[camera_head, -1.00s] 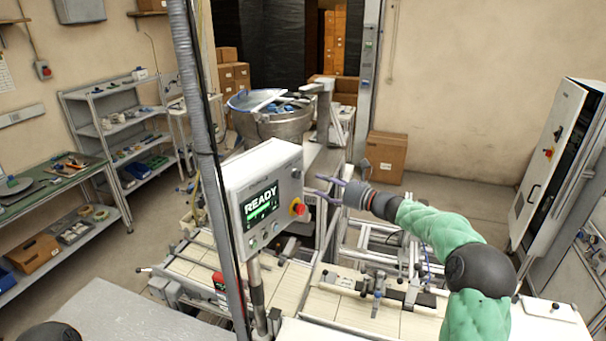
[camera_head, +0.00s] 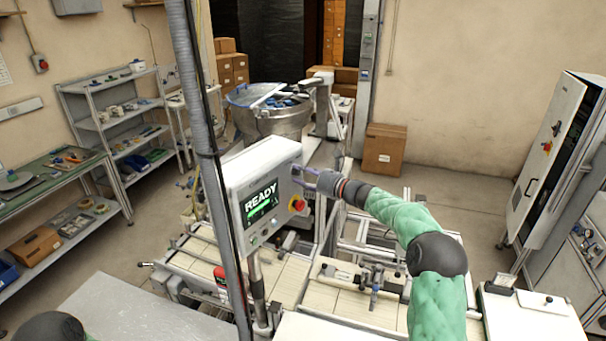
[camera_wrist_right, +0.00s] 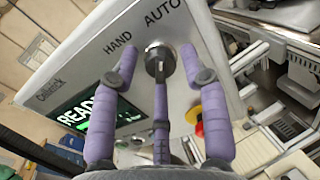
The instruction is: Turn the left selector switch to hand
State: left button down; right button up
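The selector switch (camera_wrist_right: 160,60) is a dark round knob on the grey face of the control box (camera_head: 238,180), with the words HAND to its left and AUTO to its right in the right wrist view. My right gripper (camera_wrist_right: 158,52) is at the switch with its purple outer fingers apart on either side of it. A middle finger points at the knob from below and covers part of it, so I cannot tell its setting or whether any finger touches it. In the head view the right gripper (camera_head: 302,178) is at the box's right edge. My left gripper is out of view.
The box has a screen reading READY (camera_head: 262,204) and a red emergency button (camera_head: 297,204), which sits close below the right gripper. A grey vertical pole (camera_head: 207,160) stands left of the box. A conveyor bed (camera_head: 355,305) lies below.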

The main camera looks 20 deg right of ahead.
grip_shut()
jog(key=n+b, duration=0.9)
jog(key=b, duration=0.5)
jog(key=shift+n, duration=0.4)
jog(key=shift+r+n+b, duration=0.1)
jog(key=shift+n+b, duration=1.55)
jog(key=shift+n, duration=0.45)
jog(key=shift+o, duration=2.2)
grip_release()
jog(key=shift+a, duration=0.1)
jog(key=shift+s, duration=0.1)
